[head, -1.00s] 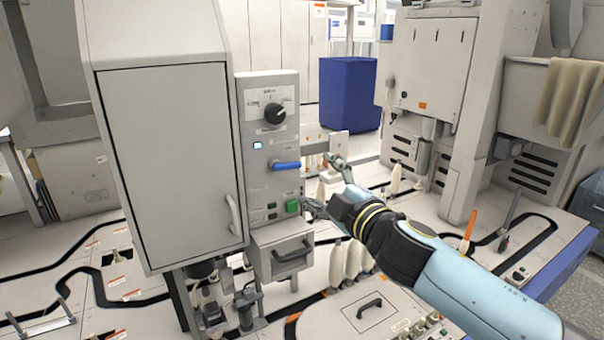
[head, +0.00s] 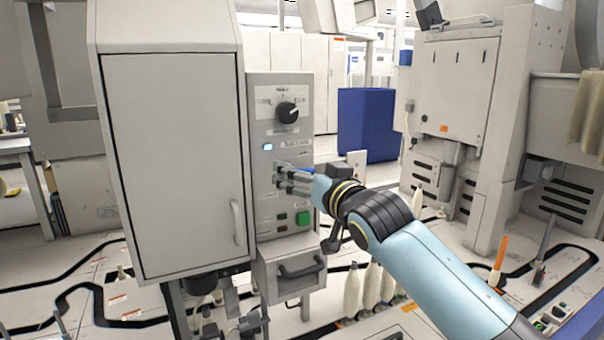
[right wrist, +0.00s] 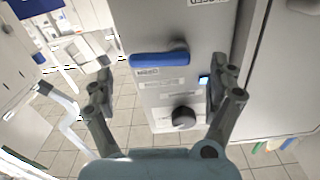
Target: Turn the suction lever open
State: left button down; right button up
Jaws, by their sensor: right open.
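The suction lever is a blue handle on the grey control panel (head: 264,128). In the head view my right gripper covers most of it, and only a little blue shows above the fingers. In the right wrist view the blue lever (right wrist: 160,58) lies sideways across the panel. My right gripper (head: 282,178) is open in front of the panel at the lever's height. In the right wrist view its two fingers (right wrist: 162,72) stand apart, one on each side of the lever. Contact with the lever cannot be told. My left gripper is not in view.
A black rotary knob (head: 287,112) sits above the lever and a green button (head: 303,218) below it. A tall cabinet door (head: 172,150) adjoins the panel on the left. A drawer (head: 291,275) juts out underneath. White bobbins (head: 352,290) stand on the tray at the right.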

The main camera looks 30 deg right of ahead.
jog(key=shift+w+d, duration=0.1)
jog(key=shift+w, duration=1.05)
jog(key=c, duration=1.1)
jog(key=shift+r+n+p, duration=0.2)
jog(key=shift+n+p, duration=0.1)
jog(key=shift+p, duration=0.1)
jog(key=shift+c, duration=0.4)
jog(key=shift+n+p, duration=0.4)
jog(key=shift+p, duration=0.1)
jog(key=shift+f, duration=0.1)
jog(key=o, duration=1.2)
